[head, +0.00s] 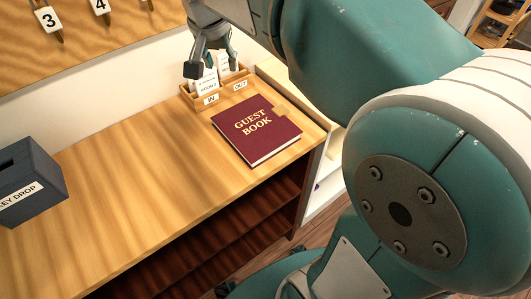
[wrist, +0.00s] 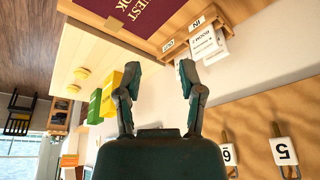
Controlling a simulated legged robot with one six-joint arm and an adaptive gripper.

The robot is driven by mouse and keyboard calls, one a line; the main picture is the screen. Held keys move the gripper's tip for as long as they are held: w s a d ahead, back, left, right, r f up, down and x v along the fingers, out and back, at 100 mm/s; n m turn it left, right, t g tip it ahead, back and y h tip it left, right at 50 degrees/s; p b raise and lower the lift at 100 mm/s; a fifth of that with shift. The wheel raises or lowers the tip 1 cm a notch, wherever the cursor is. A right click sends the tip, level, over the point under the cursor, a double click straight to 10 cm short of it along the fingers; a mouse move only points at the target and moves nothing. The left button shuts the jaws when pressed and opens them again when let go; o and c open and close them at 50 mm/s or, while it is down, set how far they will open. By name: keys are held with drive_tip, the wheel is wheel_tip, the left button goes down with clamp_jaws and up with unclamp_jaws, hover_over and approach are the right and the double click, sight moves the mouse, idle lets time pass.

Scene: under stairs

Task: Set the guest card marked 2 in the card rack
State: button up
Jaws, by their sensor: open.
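The wooden card rack (head: 189,98) stands at the back of the counter, its front labelled IN on the left and OUT on the right. A white card (head: 207,84) stands in the IN side; its print seems to read ROOM 2 in the wrist view (wrist: 202,41), but it is small. Another white card (head: 223,64) stands behind or beside it; its print is unreadable. My gripper (head: 212,62) is open above the rack and partly hides the cards. In the wrist view, the open fingers (wrist: 158,68) have nothing between them, and the rack (wrist: 181,37) lies beyond them to the upper right.
A dark red guest book (head: 256,130) lies just in front of the rack. A dark key drop box (head: 30,180) stands at the left. Numbered key tags (head: 48,19) hang on the wall board. Yellow and green boxes (wrist: 109,95) show in the wrist view. The counter's middle is clear.

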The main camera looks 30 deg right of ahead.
drive_tip(key=s+f+n+t+y, duration=0.1)
drive_tip(key=s+f+n, duration=0.2)
drive_tip(key=s, duration=0.6)
drive_tip(key=s+f+n+t, duration=0.1)
drive_tip(key=s+f+n, duration=0.3)
drive_tip(key=s, duration=0.6)
drive_tip(key=shift+d+f+y, duration=0.25)
drive_tip(key=shift+f+y, duration=0.15)
drive_tip(key=shift+f, duration=0.45)
drive_tip(key=shift+w, duration=0.1)
